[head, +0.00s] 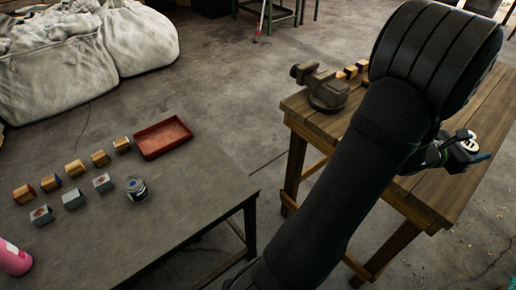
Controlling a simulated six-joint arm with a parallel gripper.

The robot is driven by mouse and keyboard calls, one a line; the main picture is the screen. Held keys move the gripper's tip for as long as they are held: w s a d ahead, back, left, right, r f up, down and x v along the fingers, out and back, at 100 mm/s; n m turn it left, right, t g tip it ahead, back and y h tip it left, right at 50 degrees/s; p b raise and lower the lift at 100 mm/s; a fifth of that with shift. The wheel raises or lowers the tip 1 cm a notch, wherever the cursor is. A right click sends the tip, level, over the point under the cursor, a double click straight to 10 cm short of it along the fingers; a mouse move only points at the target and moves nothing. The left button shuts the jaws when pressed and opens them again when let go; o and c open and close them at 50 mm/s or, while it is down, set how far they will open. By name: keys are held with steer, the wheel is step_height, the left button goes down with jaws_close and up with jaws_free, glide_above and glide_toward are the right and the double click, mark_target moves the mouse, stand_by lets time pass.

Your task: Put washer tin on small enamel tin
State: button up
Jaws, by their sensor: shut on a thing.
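My gripper (466,152) is at the far right, over the wooden workbench, partly behind my own arm. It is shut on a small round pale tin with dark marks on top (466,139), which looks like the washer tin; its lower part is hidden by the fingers. A small round tin with a dark blue top and pale label, likely the small enamel tin (136,189), stands upright on the grey table at the left. It is far from my gripper, and nothing rests on its top.
The grey table (150,235) also bears a red tray (163,138), several small blocks in two rows and a pink bottle (14,258). The wooden workbench (440,195) bears a vise (325,90) and several blocks. Floor separates the two tables.

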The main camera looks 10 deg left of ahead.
steer(key=w+a+f+n+t+y, duration=0.2)
steer(key=w+a+n+t, duration=0.15)
steer(key=w+a, duration=0.75)
steer(key=w+a+f+n+t+y, duration=0.1)
steer(key=w+a+n+t+y, duration=0.2)
steer(key=a, duration=0.9)
steer(key=w+a+f+n+t+y, duration=0.15)
steer(key=w+a, duration=0.35)
steer(key=a, duration=0.7)
steer(key=w+a+f+n+t+y, duration=0.1)
steer(key=w+a+t+y, duration=0.25)
steer(key=a, duration=0.85)
steer(key=n+y, duration=0.9)
steer(key=y, duration=0.4)
glide_above(133, 178)
steer(key=shift+t, duration=0.35)
step_height(133, 178, down, 12)
steer(key=shift+d+r, duration=0.15)
steer(key=shift+r, duration=0.1)
steer(key=shift+s+f, duration=0.1)
steer(key=shift+f, duration=2)
steer(key=shift+f, duration=0.15)
